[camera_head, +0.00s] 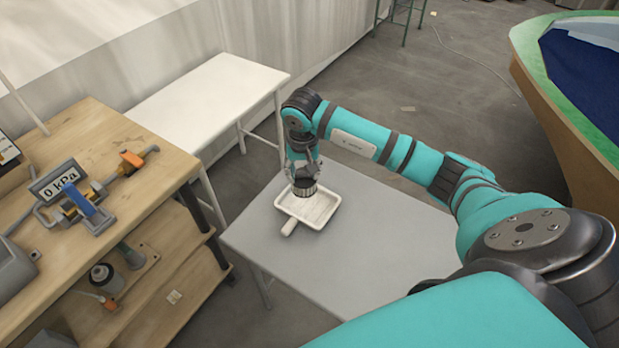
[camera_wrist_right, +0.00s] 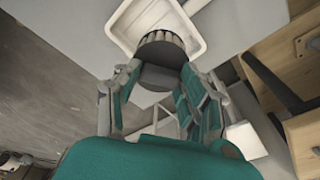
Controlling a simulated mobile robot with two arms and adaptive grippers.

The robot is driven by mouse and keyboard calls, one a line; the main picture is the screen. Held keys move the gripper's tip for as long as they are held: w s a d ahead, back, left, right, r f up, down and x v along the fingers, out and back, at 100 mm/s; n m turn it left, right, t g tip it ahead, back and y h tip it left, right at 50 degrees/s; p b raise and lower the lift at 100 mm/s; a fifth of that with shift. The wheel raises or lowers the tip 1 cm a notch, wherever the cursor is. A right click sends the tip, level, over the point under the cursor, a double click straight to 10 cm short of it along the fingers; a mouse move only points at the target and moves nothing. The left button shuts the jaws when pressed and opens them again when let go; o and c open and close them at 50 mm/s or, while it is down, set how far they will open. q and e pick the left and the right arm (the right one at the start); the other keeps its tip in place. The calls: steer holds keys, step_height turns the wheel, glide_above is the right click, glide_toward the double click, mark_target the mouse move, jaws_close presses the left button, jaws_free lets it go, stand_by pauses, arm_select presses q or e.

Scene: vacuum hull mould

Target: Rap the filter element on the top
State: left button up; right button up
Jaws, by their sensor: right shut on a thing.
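The filter element (camera_head: 304,188) is a dark round piece with a pleated, light-ribbed side. My right gripper (camera_head: 303,170) is shut on it and holds it over a white tray (camera_head: 332,208) on a grey table. In the right wrist view the filter element (camera_wrist_right: 161,52) sits between the fingers of my right gripper (camera_wrist_right: 160,85), with its ribbed end over the white tray (camera_wrist_right: 194,42). I cannot tell whether the element touches the tray. My left gripper is not in view.
The grey table (camera_head: 380,240) is otherwise bare. A white handle-like piece (camera_head: 289,227) is at the tray's near edge. A wooden workbench (camera_head: 150,185) at left bears a 0 kPa gauge (camera_head: 56,182) and clamps. A white table (camera_head: 205,95) stands behind. A hull mould (camera_head: 560,100) is at right.

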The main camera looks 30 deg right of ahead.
mark_target(308, 178)
steer(key=shift+d+f, duration=0.25)
steer(key=shift+f, duration=0.3)
steer(key=shift+d+f, duration=0.25)
steer(key=shift+f, duration=0.25)
steer(key=shift+f+b, duration=1.2)
steer(key=shift+f, duration=0.6)
step_height(308, 178, down, 3)
steer(key=b, duration=0.3)
steer(key=shift+s+f, duration=0.1)
steer(key=shift+r, duration=0.2)
steer(key=shift+r+p, duration=0.3)
steer(key=shift+p, duration=0.1)
steer(key=shift+r+p, duration=0.65)
steer(key=shift+r, duration=0.55)
